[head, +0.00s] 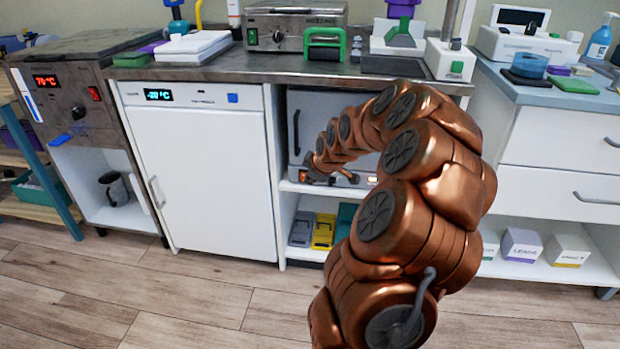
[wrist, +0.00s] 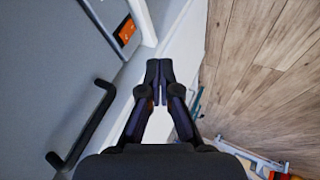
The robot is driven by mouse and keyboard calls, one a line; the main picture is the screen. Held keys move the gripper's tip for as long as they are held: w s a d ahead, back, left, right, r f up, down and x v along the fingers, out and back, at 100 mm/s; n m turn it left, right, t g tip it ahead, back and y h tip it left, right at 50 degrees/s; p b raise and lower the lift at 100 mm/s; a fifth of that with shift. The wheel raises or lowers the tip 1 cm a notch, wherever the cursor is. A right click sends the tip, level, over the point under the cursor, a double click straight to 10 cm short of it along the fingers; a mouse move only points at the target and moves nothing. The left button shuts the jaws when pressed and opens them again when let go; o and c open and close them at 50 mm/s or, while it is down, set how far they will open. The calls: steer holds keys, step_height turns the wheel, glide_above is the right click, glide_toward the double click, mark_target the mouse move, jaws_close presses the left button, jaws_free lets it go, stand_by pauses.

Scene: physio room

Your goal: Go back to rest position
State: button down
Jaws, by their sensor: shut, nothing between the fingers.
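My copper-coloured arm reaches forward from the lower right of the head view, arching toward the cabinet below the counter. My gripper (wrist: 160,68) is shut and empty in the wrist view, its two dark fingertips together. In the head view the arm's end is small, in front of the grey appliance (head: 298,146) in the open cabinet bay, and the fingers cannot be made out there. In the wrist view the appliance's grey door (wrist: 45,50) and its black handle (wrist: 82,125) are left of the fingers. The fingers look apart from the handle.
A white fridge (head: 200,165) stands left of the bay. The counter (head: 275,73) above carries several devices. A white shelf (head: 320,189) lies under the appliance, with grey and yellow boxes below. White drawers (head: 560,145) stand right. The wooden floor (head: 190,300) in front is clear.

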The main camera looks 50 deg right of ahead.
stand_by(0.4)
steer(key=s+a+r+m+g+y+p, duration=0.1)
steer(key=s+a+r+g+p, duration=0.15)
steer(key=a+r+p, duration=0.7)
steer(key=s+a+r+g+y+p, duration=0.1)
steer(key=s+a+r+y+p, duration=0.15)
steer(key=a+r+p, duration=0.95)
steer(key=s+a+r+m+g+p, duration=0.1)
steer(key=s+a+r+p, duration=0.4)
steer(key=s, duration=0.3)
steer(key=s+a+r+m+g+p, duration=0.2)
steer(key=s+a+r+p, duration=0.3)
steer(key=s, duration=0.4)
steer(key=s+a+r+m+g+h+p, duration=0.1)
steer(key=s+a+r+m+g+p, duration=0.1)
steer(key=s+a+r+p, duration=0.3)
steer(key=s+a+r, duration=0.2)
steer(key=s+r, duration=0.1)
steer(key=s, duration=0.1)
steer(key=shift+r, duration=0.35)
